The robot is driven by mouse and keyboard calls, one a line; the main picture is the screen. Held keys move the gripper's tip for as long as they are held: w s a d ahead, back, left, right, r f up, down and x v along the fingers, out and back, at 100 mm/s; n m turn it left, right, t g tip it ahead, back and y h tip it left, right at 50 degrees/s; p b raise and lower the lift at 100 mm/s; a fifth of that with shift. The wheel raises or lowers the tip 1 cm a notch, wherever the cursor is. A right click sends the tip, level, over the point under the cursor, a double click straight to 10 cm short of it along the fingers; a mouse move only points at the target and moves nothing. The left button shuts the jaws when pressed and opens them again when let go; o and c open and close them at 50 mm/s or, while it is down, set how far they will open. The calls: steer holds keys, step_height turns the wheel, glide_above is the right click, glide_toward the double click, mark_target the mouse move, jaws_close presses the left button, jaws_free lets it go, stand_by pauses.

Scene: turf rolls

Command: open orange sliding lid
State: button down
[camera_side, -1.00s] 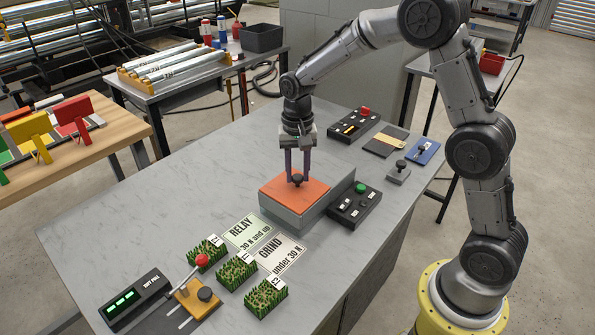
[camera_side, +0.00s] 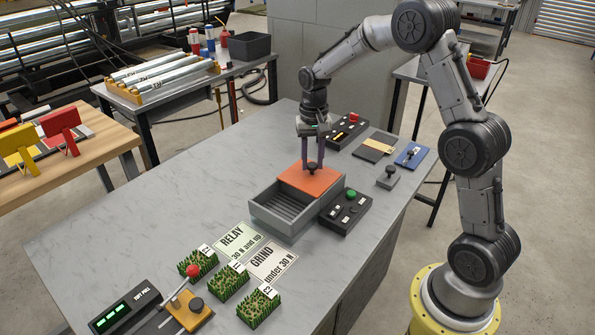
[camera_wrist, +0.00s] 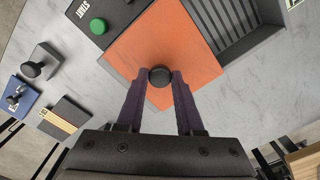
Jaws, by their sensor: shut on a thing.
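The orange sliding lid (camera_side: 310,181) lies over the far part of a grey box (camera_side: 283,209). The near part of the box is uncovered and shows a ribbed, empty-looking inside. A black knob (camera_side: 311,168) stands on the lid. My gripper (camera_side: 313,170) points down with its two purple fingers on either side of the knob, shut on it. In the wrist view the fingers (camera_wrist: 160,78) hold the round knob (camera_wrist: 160,75) between their tips, with the orange lid (camera_wrist: 165,50) below and the open ribbed inside (camera_wrist: 235,20) at the upper right.
A black panel with a green button (camera_side: 350,195) stands close to the box's right side. Another control box (camera_side: 346,132), a grey knob block (camera_side: 388,176) and a blue block (camera_side: 411,155) are behind. Turf pieces (camera_side: 229,280) and cards (camera_side: 271,262) lie in front.

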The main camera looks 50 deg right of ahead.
steer(key=shift+d+r, duration=0.1)
steer(key=shift+d, duration=0.65)
steer(key=c, duration=0.5)
jaws_free()
steer(key=shift+c, duration=0.2)
step_height(320, 180, up, 14)
steer(key=shift+a, duration=0.1)
